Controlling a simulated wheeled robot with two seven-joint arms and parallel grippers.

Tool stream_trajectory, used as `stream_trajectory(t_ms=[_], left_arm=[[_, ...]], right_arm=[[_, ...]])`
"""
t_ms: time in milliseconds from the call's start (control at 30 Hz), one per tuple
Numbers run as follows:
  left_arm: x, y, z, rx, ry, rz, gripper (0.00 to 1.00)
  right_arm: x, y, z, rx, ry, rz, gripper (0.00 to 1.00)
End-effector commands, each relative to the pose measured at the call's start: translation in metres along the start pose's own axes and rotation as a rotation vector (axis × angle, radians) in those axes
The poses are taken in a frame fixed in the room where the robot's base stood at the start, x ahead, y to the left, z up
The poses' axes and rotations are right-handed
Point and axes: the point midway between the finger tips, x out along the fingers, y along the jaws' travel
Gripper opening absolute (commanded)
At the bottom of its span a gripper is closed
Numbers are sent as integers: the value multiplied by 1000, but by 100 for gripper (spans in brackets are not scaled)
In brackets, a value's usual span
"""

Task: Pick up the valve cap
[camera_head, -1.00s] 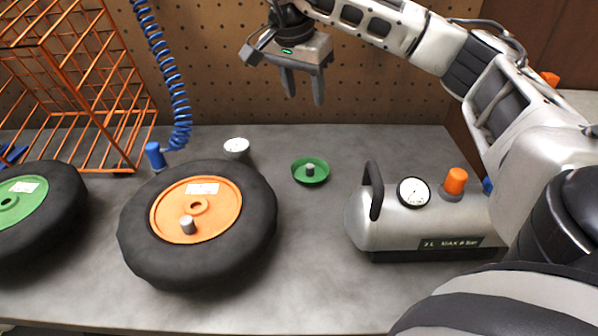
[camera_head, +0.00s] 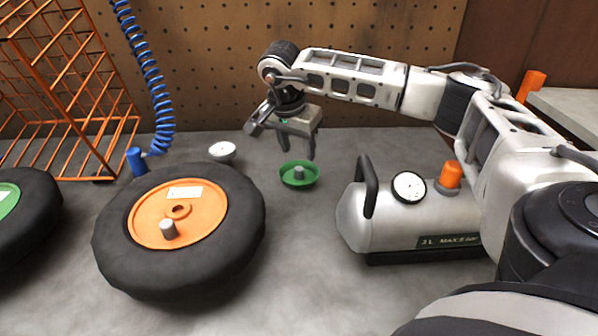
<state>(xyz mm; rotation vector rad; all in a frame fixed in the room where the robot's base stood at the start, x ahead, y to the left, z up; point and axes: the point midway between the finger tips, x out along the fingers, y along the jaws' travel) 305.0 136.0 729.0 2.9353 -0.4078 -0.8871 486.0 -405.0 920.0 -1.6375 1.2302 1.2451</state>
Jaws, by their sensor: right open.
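A small grey cylinder (camera_head: 299,172), which looks like a cap, stands in a shallow green dish (camera_head: 286,178) on the bench. A similar grey cylinder (camera_head: 168,229) stands on the orange rim of the middle wheel (camera_head: 125,255); I cannot tell whether it is a cap or a valve. My right gripper (camera_head: 297,153) is open and empty, its fingers pointing down just above and behind the dish's cylinder, apparently apart from it. My left gripper is not in view.
A silver air tank (camera_head: 385,229) with a black handle, gauge and orange knob stands right of the dish. Another wheel (camera_head: 35,215) lies at the left edge.

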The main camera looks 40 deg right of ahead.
Motion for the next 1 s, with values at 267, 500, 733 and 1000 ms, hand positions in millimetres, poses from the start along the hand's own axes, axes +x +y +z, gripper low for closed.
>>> stream_trajectory(t_ms=[267,500,733,1000], left_arm=[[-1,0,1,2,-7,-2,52],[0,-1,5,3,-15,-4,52],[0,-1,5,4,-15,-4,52],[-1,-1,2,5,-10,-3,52]], right_arm=[[28,0,7,-1,0,4,46],[55,-1,9,1,0,2,46],[56,-1,9,0,0,1,46],[55,-1,9,0,0,0,0]])
